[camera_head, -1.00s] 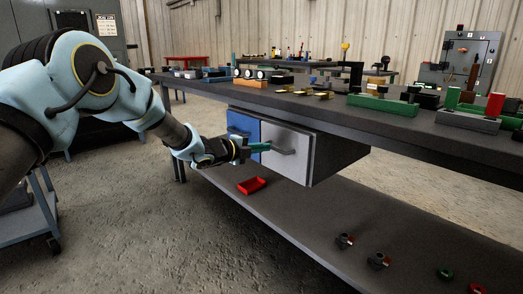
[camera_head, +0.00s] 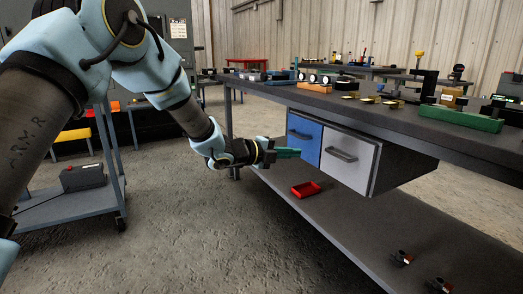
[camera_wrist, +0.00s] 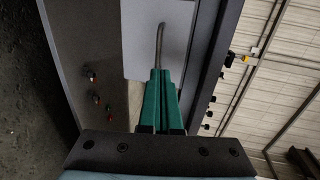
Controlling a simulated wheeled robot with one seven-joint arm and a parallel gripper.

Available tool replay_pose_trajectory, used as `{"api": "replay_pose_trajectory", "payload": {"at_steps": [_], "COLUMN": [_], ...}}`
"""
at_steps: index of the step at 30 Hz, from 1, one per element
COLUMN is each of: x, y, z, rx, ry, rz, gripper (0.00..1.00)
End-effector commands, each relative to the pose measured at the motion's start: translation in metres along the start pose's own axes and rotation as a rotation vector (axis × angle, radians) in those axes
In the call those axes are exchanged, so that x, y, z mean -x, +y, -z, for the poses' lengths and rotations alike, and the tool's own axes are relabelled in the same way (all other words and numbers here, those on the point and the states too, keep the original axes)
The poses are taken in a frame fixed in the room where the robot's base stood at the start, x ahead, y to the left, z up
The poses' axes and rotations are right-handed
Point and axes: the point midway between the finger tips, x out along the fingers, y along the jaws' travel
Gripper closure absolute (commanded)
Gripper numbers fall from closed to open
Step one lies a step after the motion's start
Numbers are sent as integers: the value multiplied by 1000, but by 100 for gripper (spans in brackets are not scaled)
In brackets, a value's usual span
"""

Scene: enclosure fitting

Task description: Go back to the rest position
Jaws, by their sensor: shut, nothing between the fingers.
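My gripper (camera_head: 287,153) has teal fingers, which are pressed together with nothing between them. In the head view it is in the air left of the drawer unit under the bench, apart from the blue drawer (camera_head: 303,138) and the grey drawer (camera_head: 349,158). Both drawers look closed. In the wrist view the shut fingers (camera_wrist: 160,85) point toward the grey drawer front (camera_wrist: 140,40) and its handle (camera_wrist: 159,40). A gap between fingertips and handle is hard to judge there.
The workbench (camera_head: 400,125) carries several parts and fittings. Its lower shelf (camera_head: 345,215) holds a red tray (camera_head: 306,189) and small fittings (camera_head: 402,257). A blue-grey cart (camera_head: 75,208) stands at left. The concrete floor between cart and bench is clear.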

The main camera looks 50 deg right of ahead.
Motion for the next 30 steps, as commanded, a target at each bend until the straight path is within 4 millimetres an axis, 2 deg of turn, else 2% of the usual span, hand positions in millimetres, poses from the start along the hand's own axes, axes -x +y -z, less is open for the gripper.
{"api": "replay_pose_trajectory", "payload": {"at_steps": [8, 11, 13, 17, 18, 20, 22, 26, 30], "x": [5, 24, 50, 122, 148, 187, 234, 326, 423], "y": [1, 4, 9, 26, 33, 43, 56, 83, 112], "z": [-5, -26, -52, -106, -120, -137, -152, -164, -152], "rx": [11, 65, 139, 337, 405, 508, 632, 876, 1153], "ry": [-14, -83, -170, -392, -464, -572, -698, -933, -1184], "rz": [-6, -32, -62, -122, -137, -155, -168, -170, -138], "gripper": [100, 100, 100, 100, 100, 100, 100, 100, 100]}}
